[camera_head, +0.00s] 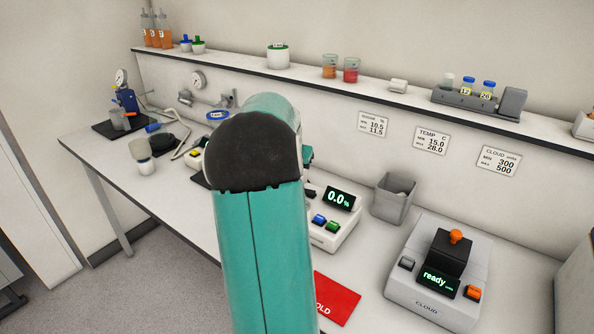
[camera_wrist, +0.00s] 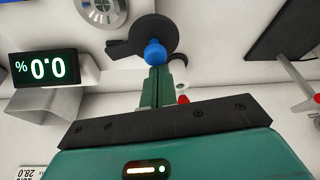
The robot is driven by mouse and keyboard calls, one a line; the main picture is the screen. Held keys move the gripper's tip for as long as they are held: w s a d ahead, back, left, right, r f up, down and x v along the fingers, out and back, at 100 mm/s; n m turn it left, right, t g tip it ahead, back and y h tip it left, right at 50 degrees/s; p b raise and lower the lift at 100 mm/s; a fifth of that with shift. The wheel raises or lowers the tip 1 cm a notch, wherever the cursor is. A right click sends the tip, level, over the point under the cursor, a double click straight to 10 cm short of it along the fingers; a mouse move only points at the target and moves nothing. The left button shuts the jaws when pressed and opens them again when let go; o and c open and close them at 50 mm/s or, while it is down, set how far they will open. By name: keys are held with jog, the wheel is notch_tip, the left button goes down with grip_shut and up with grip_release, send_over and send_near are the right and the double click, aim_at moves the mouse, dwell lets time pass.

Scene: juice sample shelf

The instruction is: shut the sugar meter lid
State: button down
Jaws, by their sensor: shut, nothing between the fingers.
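The sugar meter (camera_head: 326,232) is on the bench right of my arm in the head view, its display reading 0.0 %. The same display shows upside down in the wrist view (camera_wrist: 45,68). The meter's lid (camera_wrist: 136,30) is a dark round disc with a blue knob (camera_wrist: 155,52). It lies to one side of a round metal well (camera_wrist: 101,9), which is uncovered. My gripper (camera_wrist: 158,72) is shut and empty, its fingertips right by the blue knob. I cannot tell whether they touch it. My arm hides the gripper and most of the lid in the head view.
A grey bin (camera_head: 392,206) stands right of the sugar meter, and the cloud meter (camera_head: 445,268) is farther right. A red HOLD card (camera_head: 337,300) lies in front. A shelf (camera_head: 300,86) with bottles and cups runs along the wall behind.

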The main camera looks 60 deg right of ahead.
jog(key=a+n, duration=0.1)
jog(key=n, duration=0.1)
jog(key=a+n+t, duration=0.1)
jog(key=n, duration=0.1)
jog(key=shift+s+t, duration=0.15)
jog(key=shift+t, duration=0.15)
jog(key=n, duration=0.1)
jog(key=a+n, duration=0.1)
jog(key=n+t+y, duration=0.1)
jog(key=n, duration=0.1)
jog(key=shift+s+a, duration=0.35)
jog(key=shift+s, duration=0.05)
jog(key=n, duration=0.1)
jog(key=a+n, duration=0.1)
jog(key=shift+s+n+t+y, duration=0.3)
jog(key=shift+s+n+y, duration=0.1)
jog(key=shift+s+a, duration=0.35)
jog(key=shift+s, duration=0.25)
jog(key=shift+w+r, duration=0.15)
jog(key=shift+w, duration=0.55)
jog(key=shift+w+d+r, duration=0.25)
jog(key=shift+w+d, duration=0.05)
jog(key=shift+w, duration=0.3)
jog(key=shift+w+d+r, duration=0.2)
jog(key=shift+w+d, duration=0.1)
jog(key=shift+w, duration=0.3)
jog(key=v, duration=0.9)
jog(key=shift+s+d+r, duration=0.2)
jog(key=shift+s+r, duration=0.1)
jog(key=shift+s, duration=0.1)
